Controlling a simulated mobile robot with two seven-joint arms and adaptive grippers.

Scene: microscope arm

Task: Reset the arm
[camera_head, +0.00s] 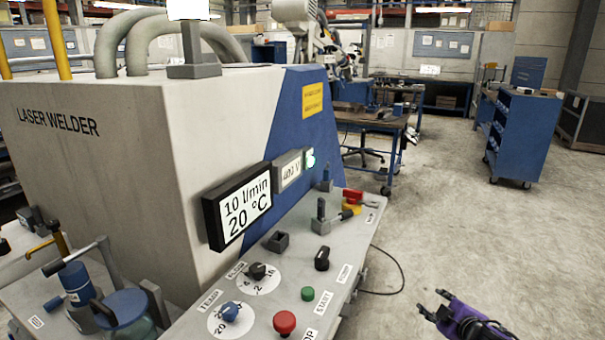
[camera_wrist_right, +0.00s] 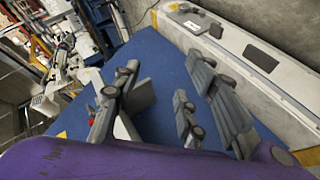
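My right gripper (camera_head: 434,303) is at the lower right of the head view, over the grey floor and apart from the bench. Its dark fingers are spread and nothing shows between them. In the right wrist view the fingers (camera_wrist_right: 158,88) also stand apart, with a blue surface behind them. My left gripper is not in view. No arm is clearly marked as the task's arm. A grey lever arm (camera_head: 76,254) sits on a blue cylinder (camera_head: 76,282) at the lower left, and a white jointed machine (camera_head: 298,14) stands in the background.
A large laser welder (camera_head: 95,180) fills the left. Its control panel (camera_head: 262,318) holds knobs, a red button (camera_head: 284,322) and a green button (camera_head: 308,294). A workbench (camera_head: 375,122) and a blue cart (camera_head: 524,135) stand farther back. The floor (camera_head: 450,220) between is open.

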